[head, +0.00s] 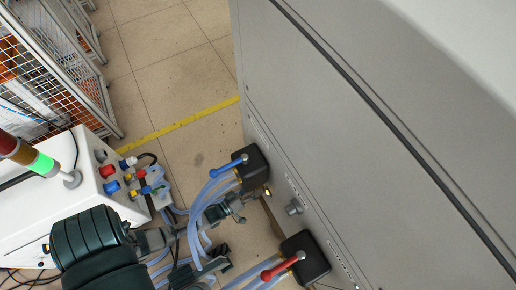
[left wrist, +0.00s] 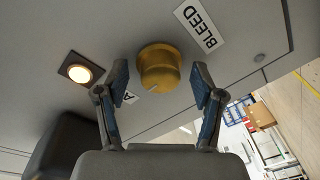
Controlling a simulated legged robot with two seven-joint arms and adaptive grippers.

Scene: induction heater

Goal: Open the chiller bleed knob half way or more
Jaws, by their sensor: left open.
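The bleed knob (left wrist: 159,68) is a round brass knob on the grey cabinet face, beside a white BLEED label (left wrist: 200,29) in the left wrist view. A pale mark shows on its near edge, toward the lower left. My left gripper (left wrist: 161,82) is open, with one finger on each side of the knob in that view. Gaps show between both fingers and the knob. In the head view my left gripper (head: 236,208) is by the low cabinet side, among the hoses.
A lit lamp (left wrist: 79,72) sits left of the knob. In the head view, a blue-handled valve (head: 229,168) and a red-handled valve (head: 283,266) stick out from the cabinet (head: 360,150). Clear hoses (head: 196,205) run close to my arm. A white machine (head: 90,205) stands left.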

